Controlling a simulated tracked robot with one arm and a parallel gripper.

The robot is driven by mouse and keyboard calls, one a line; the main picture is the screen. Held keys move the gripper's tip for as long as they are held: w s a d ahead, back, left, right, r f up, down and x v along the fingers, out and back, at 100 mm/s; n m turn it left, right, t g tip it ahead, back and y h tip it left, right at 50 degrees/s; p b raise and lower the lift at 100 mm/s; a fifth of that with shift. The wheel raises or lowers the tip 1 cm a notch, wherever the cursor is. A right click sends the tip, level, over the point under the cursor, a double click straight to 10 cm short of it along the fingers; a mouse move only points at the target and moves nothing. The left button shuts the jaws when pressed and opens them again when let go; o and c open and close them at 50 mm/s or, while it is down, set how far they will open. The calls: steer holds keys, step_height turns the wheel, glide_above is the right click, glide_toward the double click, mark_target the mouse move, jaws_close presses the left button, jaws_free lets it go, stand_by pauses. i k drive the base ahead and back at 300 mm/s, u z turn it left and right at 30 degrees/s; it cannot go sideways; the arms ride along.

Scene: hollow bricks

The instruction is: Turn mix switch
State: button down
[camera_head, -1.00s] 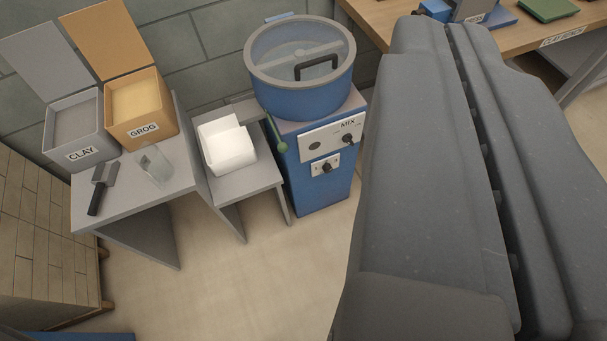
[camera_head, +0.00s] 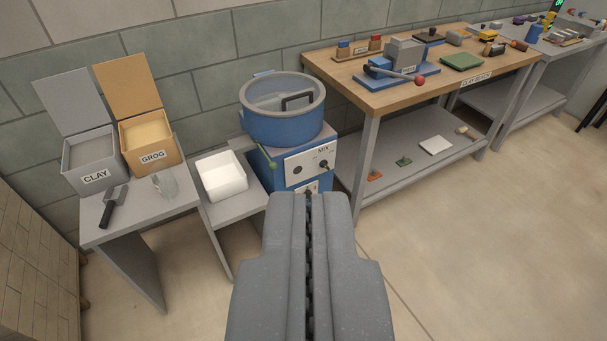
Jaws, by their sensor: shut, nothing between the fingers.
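The mixer is a blue cabinet with a round, clear-lidded blue drum (camera_head: 283,124) on top, standing against the wall. Its white panel labelled MIX (camera_head: 301,162) faces me and carries a black knob (camera_head: 324,165). A second, lower panel with a knob (camera_head: 308,187) is partly hidden behind my gripper. A green-ended lever (camera_head: 271,165) stands at the cabinet's left side. My gripper (camera_head: 310,196) is shut and empty, its tips in front of the lower part of the mixer in this view. I cannot tell how far the tips are from the panel.
Left of the mixer stand a white bin (camera_head: 222,176), a CLAY box (camera_head: 92,160) and a GROG box (camera_head: 149,141) on grey tables. A wooden bench (camera_head: 345,72) with tools is close on the right. The floor (camera_head: 470,230) at right is clear.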

mark_target(324, 164)
steer(key=z, duration=0.05)
steer(key=i, duration=1.95)
steer(key=u, duration=0.4)
